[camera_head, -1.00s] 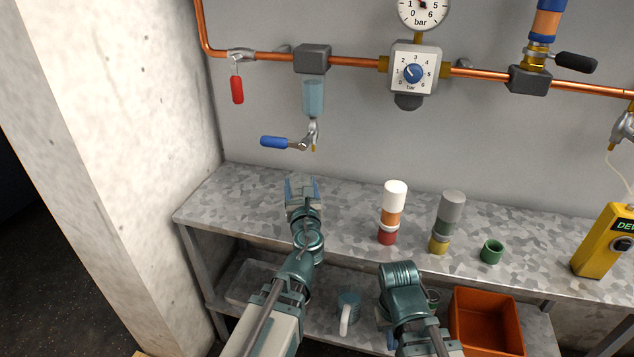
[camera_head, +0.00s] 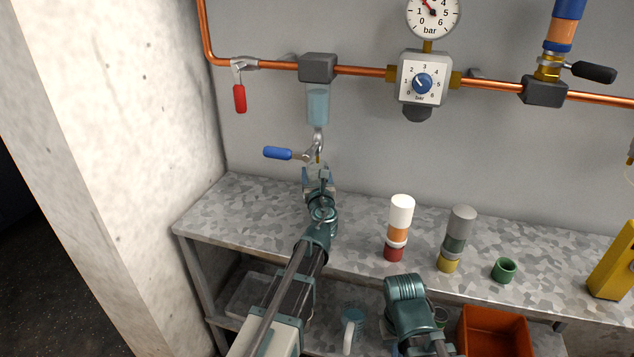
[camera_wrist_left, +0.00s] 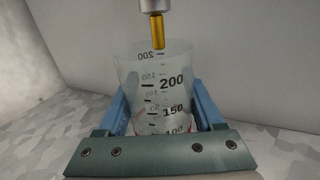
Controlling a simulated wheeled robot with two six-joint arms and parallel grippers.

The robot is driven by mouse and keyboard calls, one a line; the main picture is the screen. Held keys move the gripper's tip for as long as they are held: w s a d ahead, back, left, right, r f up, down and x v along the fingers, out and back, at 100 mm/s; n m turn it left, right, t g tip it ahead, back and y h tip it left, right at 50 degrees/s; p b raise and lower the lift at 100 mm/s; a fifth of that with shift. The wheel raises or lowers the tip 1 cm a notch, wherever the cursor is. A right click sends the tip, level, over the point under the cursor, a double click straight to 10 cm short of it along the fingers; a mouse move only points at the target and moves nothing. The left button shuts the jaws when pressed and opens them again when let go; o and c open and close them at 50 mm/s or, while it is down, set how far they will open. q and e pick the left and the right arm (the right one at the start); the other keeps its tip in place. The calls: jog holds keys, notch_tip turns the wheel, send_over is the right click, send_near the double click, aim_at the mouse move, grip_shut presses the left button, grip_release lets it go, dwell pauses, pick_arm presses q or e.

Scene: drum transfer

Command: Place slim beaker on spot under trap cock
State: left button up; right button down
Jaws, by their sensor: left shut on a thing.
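The slim beaker (camera_wrist_left: 160,88) is a clear cylinder with black graduations up to 200, upright between the blue fingers of my left gripper (camera_wrist_left: 162,112) in the left wrist view. In the head view my left gripper (camera_head: 318,178) is over the back of the bench, just below the trap cock (camera_head: 316,145) with its blue lever. The cock's brass outlet (camera_wrist_left: 156,30) appears over or just behind the beaker's mouth. The beaker's base and the spot are hidden by the gripper. My right gripper is not clearly visible; its arm is low in front of the bench.
On the metal bench (camera_head: 215,210) stand a white, orange and red cylinder (camera_head: 399,230), a grey and yellow cylinder (camera_head: 457,240), a green cup (camera_head: 504,270) and a yellow device (camera_head: 615,265). A jug (camera_head: 352,325) and an orange bin (camera_head: 495,335) are on the lower shelf.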

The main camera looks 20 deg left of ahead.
pick_arm(q)
jog(key=shift+w+f+b, duration=0.3)
jog(key=shift+f+b, duration=0.6)
jog(key=shift+f, duration=0.05)
jog(key=shift+w+f+b, duration=0.3)
jog(key=shift+f+b, duration=0.55)
jog(key=shift+f, duration=0.05)
jog(key=shift+f, duration=0.25)
jog(key=o, duration=1.3)
jog(key=shift+r, duration=0.1)
jog(key=shift+o, duration=0.2)
jog(key=shift+r, duration=0.1)
jog(key=shift+s+r, duration=0.15)
jog(key=v, duration=1.1)
jog(key=shift+s+d, duration=0.15)
jog(key=shift+s, duration=0.2)
